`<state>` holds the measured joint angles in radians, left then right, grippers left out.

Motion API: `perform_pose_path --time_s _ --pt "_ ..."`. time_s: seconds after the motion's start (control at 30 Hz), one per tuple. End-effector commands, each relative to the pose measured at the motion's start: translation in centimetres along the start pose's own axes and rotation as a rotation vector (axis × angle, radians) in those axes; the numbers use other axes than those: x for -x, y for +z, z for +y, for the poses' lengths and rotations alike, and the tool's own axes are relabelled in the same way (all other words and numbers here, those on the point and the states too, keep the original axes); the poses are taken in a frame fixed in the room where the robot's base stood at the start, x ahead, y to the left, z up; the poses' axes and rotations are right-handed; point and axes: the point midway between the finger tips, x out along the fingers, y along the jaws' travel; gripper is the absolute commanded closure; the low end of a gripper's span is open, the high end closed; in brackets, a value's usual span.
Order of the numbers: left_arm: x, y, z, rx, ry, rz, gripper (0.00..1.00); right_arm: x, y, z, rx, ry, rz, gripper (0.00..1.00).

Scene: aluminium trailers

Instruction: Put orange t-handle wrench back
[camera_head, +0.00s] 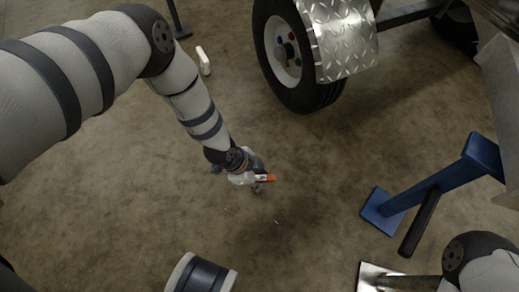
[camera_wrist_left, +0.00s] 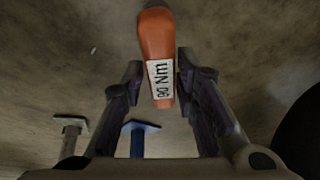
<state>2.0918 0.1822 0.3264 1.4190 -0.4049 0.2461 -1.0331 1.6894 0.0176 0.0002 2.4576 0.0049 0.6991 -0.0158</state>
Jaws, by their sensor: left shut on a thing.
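The orange t-handle wrench (camera_head: 265,178) is in my left gripper (camera_head: 257,180), held out over the concrete floor in the head view. In the left wrist view its orange handle (camera_wrist_left: 156,35) carries a white label reading "90 Nm". The two dark fingers of my left gripper (camera_wrist_left: 160,78) stand on either side of the labelled end. The rest of the wrench is hidden or too small to make out. My right gripper does not show.
A trailer wheel (camera_head: 285,50) with coloured nuts stands under a diamond-plate fender (camera_head: 340,40) at the top. A blue stand (camera_head: 430,190) with a black bar is at right. A small white object (camera_head: 203,60) sits on the floor. The floor around my left gripper is clear.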

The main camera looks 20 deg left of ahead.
Motion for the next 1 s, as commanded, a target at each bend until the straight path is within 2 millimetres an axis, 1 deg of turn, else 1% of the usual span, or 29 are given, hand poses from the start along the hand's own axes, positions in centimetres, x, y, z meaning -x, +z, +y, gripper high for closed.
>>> perform_pose_path --time_s 0.13,0.23,0.27,0.3,0.33,0.57,0.67,0.77,0.9,1.0 --pt "0.2 -0.1 -0.1 -0.002 -0.005 0.001 1.0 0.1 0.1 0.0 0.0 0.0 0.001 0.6" --pt "-0.1 0.0 -0.1 -0.002 -0.004 0.001 1.0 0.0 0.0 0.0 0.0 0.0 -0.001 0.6" --pt "-0.1 0.0 -0.1 -0.001 -0.003 0.001 0.66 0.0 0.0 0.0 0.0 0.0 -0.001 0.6" --pt "0.0 0.0 -0.1 -0.002 -0.004 0.001 0.57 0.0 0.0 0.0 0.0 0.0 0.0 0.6" --pt "0.0 0.0 -0.1 -0.002 -0.004 0.001 0.53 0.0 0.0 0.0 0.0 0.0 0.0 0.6" --pt "0.0 0.0 -0.1 -0.002 -0.004 0.001 0.53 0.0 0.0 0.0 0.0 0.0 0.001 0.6" --pt "0.6 -0.1 -0.1 -0.002 -0.005 0.001 0.53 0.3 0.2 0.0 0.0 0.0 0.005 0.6" --pt "2.7 -0.3 -0.3 -0.002 -0.009 0.002 0.53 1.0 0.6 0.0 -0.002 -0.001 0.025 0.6" --pt "7.0 -0.4 -0.3 -0.003 -0.01 0.003 0.53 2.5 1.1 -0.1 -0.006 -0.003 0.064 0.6" --pt "9.5 -0.4 -0.3 -0.003 -0.01 0.004 0.53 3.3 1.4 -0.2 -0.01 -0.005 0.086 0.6"
